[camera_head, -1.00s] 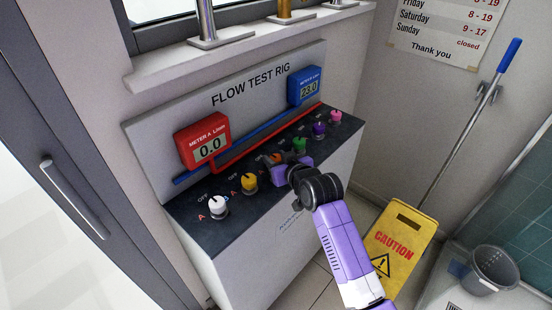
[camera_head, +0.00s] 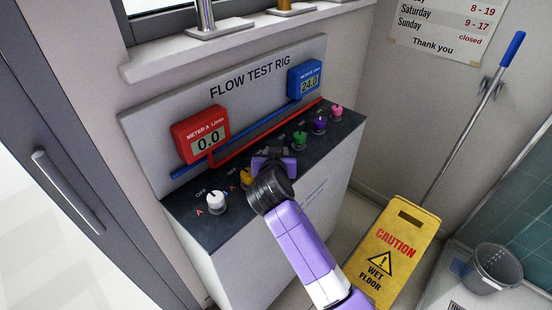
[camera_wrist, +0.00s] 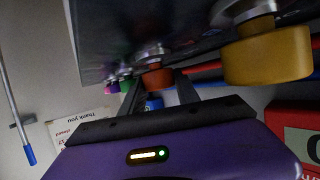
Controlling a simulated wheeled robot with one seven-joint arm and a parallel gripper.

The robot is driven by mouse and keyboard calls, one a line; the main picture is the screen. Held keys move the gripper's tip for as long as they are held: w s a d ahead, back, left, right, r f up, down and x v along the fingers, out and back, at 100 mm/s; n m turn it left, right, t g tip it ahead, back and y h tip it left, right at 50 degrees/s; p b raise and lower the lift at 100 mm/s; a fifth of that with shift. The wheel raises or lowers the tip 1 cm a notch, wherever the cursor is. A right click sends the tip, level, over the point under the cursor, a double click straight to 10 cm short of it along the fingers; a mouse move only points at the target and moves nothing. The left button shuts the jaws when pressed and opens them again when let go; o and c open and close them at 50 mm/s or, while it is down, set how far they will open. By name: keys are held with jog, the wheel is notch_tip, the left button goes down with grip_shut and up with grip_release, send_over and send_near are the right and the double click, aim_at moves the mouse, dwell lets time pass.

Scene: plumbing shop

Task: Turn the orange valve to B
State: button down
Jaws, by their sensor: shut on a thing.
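The orange valve (camera_wrist: 156,77) shows in the wrist view, between the two dark fingers of my gripper (camera_wrist: 158,92). The fingers are shut on its knob. In the head view my gripper (camera_head: 273,160) is over the middle of the rig's dark top and hides the orange valve, so its pointer direction cannot be read. The red meter A (camera_head: 201,134) reads 0.0. The blue meter B (camera_head: 305,80) appears to read 24.0.
The yellow valve (camera_wrist: 268,58) is close beside my gripper. The white valve (camera_head: 215,201) stands at the left; the green (camera_head: 299,140), purple (camera_head: 319,124) and pink (camera_head: 336,112) valves stand to the right. A yellow caution sign (camera_head: 392,245) and a grey bucket (camera_head: 495,268) are on the floor at the right.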

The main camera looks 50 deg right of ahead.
jog(key=m+g+b, duration=0.1)
jog(key=m+g+h+b, duration=0.2)
jog(key=b, duration=0.1)
jog(key=shift+w+a+f, duration=0.15)
jog(key=shift+f, duration=0.1)
jog(key=m+g+h+b, duration=0.1)
jog(key=m+g+b, duration=0.2)
jog(key=shift+r, duration=0.15)
jog(key=shift+g, duration=0.6)
jog(key=c, duration=0.9)
grip_release()
jog(key=shift+r, duration=0.15)
notch_tip(320, 180, up, 20)
